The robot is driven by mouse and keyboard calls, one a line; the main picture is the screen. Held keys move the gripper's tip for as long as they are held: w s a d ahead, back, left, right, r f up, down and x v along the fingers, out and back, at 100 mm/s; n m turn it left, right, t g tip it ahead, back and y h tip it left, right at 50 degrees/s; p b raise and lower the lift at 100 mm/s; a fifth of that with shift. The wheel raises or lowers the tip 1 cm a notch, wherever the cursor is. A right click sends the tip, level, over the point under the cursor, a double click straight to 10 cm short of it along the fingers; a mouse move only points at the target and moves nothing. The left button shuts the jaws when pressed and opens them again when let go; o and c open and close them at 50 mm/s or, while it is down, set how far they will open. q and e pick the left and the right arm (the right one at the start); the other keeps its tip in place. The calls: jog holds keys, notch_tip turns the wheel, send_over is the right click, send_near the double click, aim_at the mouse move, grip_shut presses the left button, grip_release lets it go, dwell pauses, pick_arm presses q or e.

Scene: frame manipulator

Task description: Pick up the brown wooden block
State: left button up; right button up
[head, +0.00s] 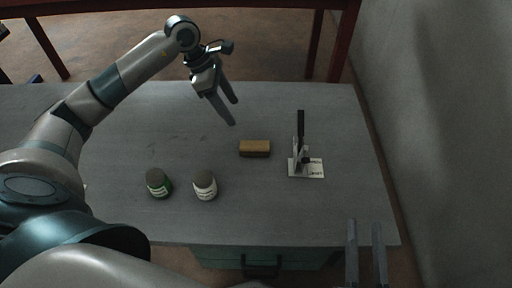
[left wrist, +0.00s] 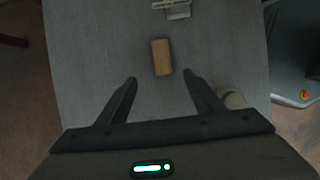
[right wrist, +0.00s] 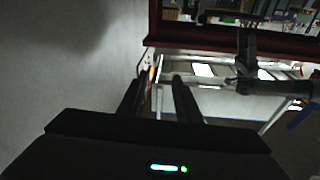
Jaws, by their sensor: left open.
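The brown wooden block (head: 255,148) lies on the grey table, right of two jars. It also shows in the left wrist view (left wrist: 161,57), ahead of the fingertips and roughly centred between them. My left gripper (head: 233,113) is open and empty, above the table, up and left of the block in the head view and apart from it. My right gripper (head: 364,225) is at the lower right by the table's front corner. Its fingers are apart with nothing between them; the block is not in the right wrist view.
A green-labelled jar (head: 159,184) and a white-labelled jar (head: 205,186) stand nearer the front, left of the block. A small stand with a dark upright (head: 301,130) is right of the block. A wall (head: 440,130) runs along the right side. The table's back left is clear.

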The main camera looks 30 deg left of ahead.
pick_arm(q)
jog(key=shift+d, duration=0.1)
jog(key=b, duration=0.2)
send_near(253, 145)
jog(key=shift+d+x, duration=0.2)
jog(key=shift+x, duration=0.95)
jog(key=shift+w+d+f, duration=0.25)
jog(key=shift+w+f, duration=0.05)
jog(key=shift+f, duration=0.25)
pick_arm(e)
jog(key=s+r+t+y, duration=0.1)
jog(key=s+r+t, duration=0.2)
jog(key=r, duration=0.2)
jog(key=shift+r+t, duration=0.3)
pick_arm(q)
jog(key=shift+d+f, duration=0.1)
jog(key=shift+f, duration=0.15)
jog(key=shift+b+x, duration=0.4)
jog(key=shift+x, duration=1.95)
pick_arm(e)
jog(key=shift+d+r+t+y, duration=0.15)
jog(key=shift+d+r+t, duration=0.1)
jog(key=shift+r+t, duration=0.3)
jog(key=shift+d+r+t+y, duration=0.15)
jog(key=shift+d+r+t, duration=0.15)
jog(key=shift+r, duration=0.4)
